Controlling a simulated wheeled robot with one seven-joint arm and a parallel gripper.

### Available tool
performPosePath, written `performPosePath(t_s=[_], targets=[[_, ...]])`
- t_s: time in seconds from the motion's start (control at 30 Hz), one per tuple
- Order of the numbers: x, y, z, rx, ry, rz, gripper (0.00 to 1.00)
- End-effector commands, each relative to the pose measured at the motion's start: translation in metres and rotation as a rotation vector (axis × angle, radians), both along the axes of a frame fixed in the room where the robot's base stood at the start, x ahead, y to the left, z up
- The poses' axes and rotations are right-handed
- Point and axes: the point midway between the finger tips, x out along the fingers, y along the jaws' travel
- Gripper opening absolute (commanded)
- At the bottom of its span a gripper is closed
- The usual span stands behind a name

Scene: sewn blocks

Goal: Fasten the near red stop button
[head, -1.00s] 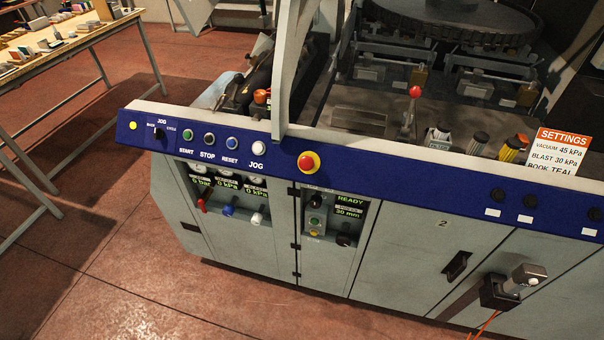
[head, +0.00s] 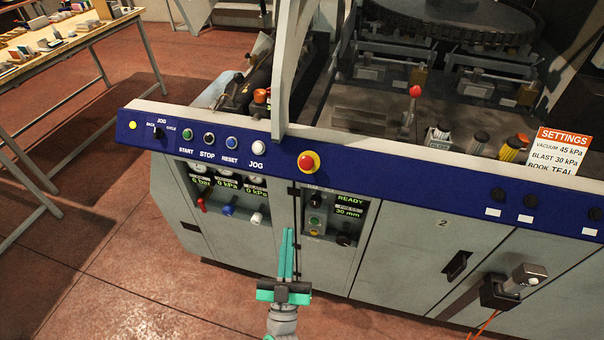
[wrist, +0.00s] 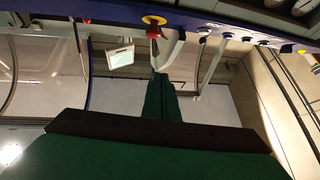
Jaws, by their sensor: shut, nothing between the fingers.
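The red stop button (head: 308,161) is a red mushroom head on a yellow collar, on the blue control strip of the machine. It also shows in the wrist view, at the top, as a red head (wrist: 153,31) on its yellow collar (wrist: 154,20). My gripper (head: 288,230) has long green fingers, shut together and empty. In the head view its tips are below and left of the button, apart from it, in front of the cabinet. In the wrist view the shut fingers (wrist: 160,76) point up towards the button. I cannot tell whether the button is pressed or raised.
Several small buttons, including a white one (head: 259,147), line the blue strip (head: 380,170) to the left. A grey upright (head: 298,70) rises just left of the stop button. A small panel (head: 320,215) sits below it. A motor-like fitting (head: 515,286) juts out lower right.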

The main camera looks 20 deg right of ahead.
Motion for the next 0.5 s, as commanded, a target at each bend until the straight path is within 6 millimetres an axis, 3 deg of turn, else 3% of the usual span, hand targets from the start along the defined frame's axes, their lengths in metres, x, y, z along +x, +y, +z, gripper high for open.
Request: performPosePath(t_s=[0.03,0.2,0.5], targets=[[0.014,-0.004,0.009,0.007,-0.029,-0.027,0.0],[0.043,-0.018,0.026,0.027,-0.079,-0.106,0.0],[0.056,-0.024,0.033,0.039,-0.098,-0.145,0.0]])
